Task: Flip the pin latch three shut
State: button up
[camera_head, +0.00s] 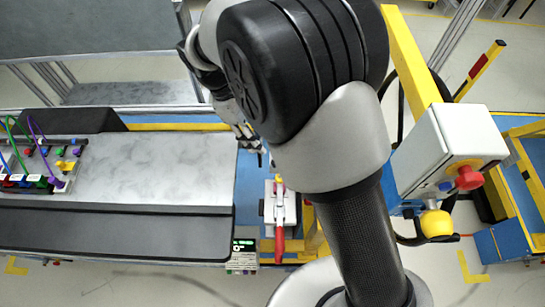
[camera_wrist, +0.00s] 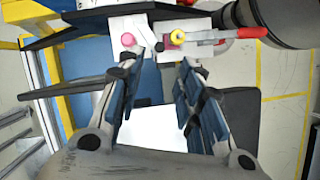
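A latch with a red handle (camera_head: 280,245) sits on a pale mounting plate (camera_head: 269,212) right of the grey bench panel. A small yellow part (camera_head: 279,186) is at its far end. In the wrist view the red handle (camera_wrist: 238,33) points right, with a yellow ring (camera_wrist: 177,37) and a pink round part (camera_wrist: 128,40) on the pale plate (camera_wrist: 150,28). No number shows, so I cannot tell which latch is three. My gripper (camera_wrist: 153,72) is open and empty, its fingers apart and short of the plate in the picture.
A grey bench panel (camera_head: 165,170) with a plugboard and cables (camera_head: 40,165) lies to the left. A small display box (camera_head: 243,257) stands near the latch. A white control box (camera_head: 452,150) with a red button (camera_head: 468,178) is on the right, beside a yellow post (camera_head: 412,55).

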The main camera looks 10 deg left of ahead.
jog(key=b+x, duration=0.1)
jog(key=x, duration=0.9)
jog(key=shift+r, duration=0.1)
grip_shut()
